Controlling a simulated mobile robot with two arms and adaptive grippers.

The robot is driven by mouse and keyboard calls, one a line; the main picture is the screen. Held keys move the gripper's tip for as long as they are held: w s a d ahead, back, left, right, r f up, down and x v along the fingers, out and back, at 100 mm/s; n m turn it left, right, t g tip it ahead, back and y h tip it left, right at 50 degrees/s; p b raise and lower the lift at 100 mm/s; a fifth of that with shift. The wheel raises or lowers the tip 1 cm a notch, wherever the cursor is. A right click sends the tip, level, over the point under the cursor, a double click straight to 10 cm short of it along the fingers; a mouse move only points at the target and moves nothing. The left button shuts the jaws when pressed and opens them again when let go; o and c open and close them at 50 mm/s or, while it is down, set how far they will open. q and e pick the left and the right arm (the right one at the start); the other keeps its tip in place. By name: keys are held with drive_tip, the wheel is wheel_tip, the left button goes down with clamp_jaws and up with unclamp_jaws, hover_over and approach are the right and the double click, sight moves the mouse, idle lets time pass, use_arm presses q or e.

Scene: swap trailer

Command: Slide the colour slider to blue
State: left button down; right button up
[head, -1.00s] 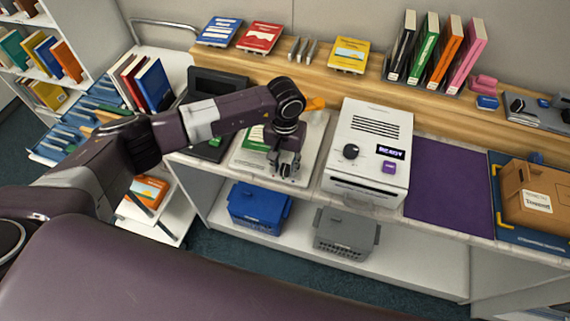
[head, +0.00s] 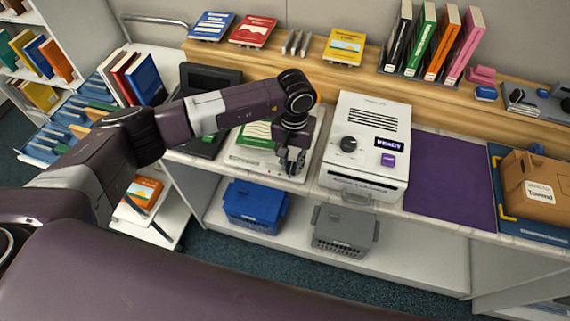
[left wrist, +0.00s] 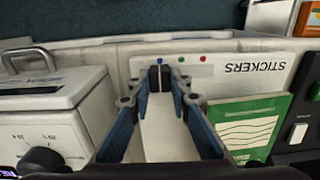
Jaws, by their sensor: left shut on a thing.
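The white sticker panel (head: 250,157) lies on the counter left of the white machine. In the left wrist view the panel (left wrist: 225,75) reads STICKERS and has a blue dot (left wrist: 159,60), a green dot (left wrist: 181,59) and a red dot (left wrist: 203,58) in a row. My left gripper (head: 292,165) is down at the panel's right part. In the left wrist view its fingertips (left wrist: 160,78) are close together, shut on the slider's small knob, just below the blue dot. The fingers mostly hide the knob. My right gripper is not in view.
The white machine (head: 365,150) with a dark knob and READY display stands close right of my gripper. A green booklet (left wrist: 246,125) lies on the panel. A purple mat (head: 450,180) is clear farther right. Blue (head: 255,205) and grey (head: 343,230) bins sit below.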

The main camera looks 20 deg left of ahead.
sight(294, 165)
use_arm(q)
drive_tip(key=shift+d, duration=0.2)
drive_tip(key=c, duration=1.8)
unclamp_jaws()
drive_tip(key=shift+o, duration=0.2)
wheel_tip(294, 165, up, 12)
